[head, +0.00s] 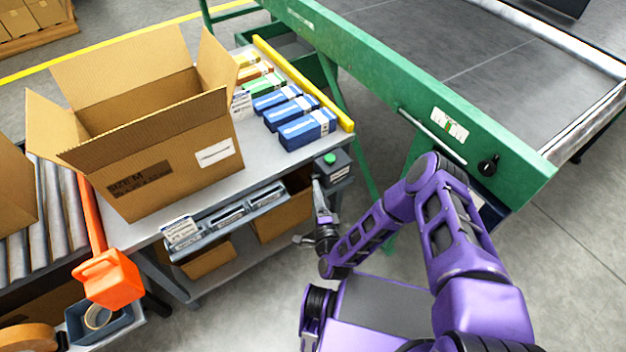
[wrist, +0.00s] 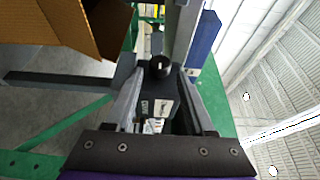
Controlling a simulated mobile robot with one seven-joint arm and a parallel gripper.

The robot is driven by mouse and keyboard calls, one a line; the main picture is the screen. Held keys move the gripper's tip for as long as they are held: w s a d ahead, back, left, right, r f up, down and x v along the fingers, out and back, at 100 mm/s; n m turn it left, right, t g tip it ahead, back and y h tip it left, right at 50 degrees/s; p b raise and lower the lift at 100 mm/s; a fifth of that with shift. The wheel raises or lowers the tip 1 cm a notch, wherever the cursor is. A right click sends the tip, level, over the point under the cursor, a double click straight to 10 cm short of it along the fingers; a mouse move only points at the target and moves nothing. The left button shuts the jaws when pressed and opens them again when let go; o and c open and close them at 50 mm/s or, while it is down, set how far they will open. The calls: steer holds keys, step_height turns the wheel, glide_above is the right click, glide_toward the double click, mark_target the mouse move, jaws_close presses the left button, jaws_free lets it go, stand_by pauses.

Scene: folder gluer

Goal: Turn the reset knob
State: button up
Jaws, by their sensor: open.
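A small dark control box (head: 333,168) with a green button on top sits at the front right corner of the packing table. My gripper (head: 318,188) is beside its left front side, pointing at it. In the wrist view, a round black knob (wrist: 159,67) with a white mark shows between the tips of my open gripper (wrist: 160,76). The fingers stand on both sides of it; whether they touch it I cannot tell. In the head view this knob is hidden. Another black knob (head: 488,165) sits on the green conveyor side. No label reading "reset" is legible.
The packing table (head: 262,150) holds a large open carton (head: 160,130) and several small blue boxes (head: 307,129). A label rack (head: 228,213) hangs at its front edge. The green conveyor frame (head: 400,85) stands at the right, with a floor gap between.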

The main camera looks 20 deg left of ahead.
mark_target(315, 178)
steer(key=x, duration=0.6)
steer(key=shift+b, duration=0.3)
steer(key=shift+s, duration=0.1)
jaws_close()
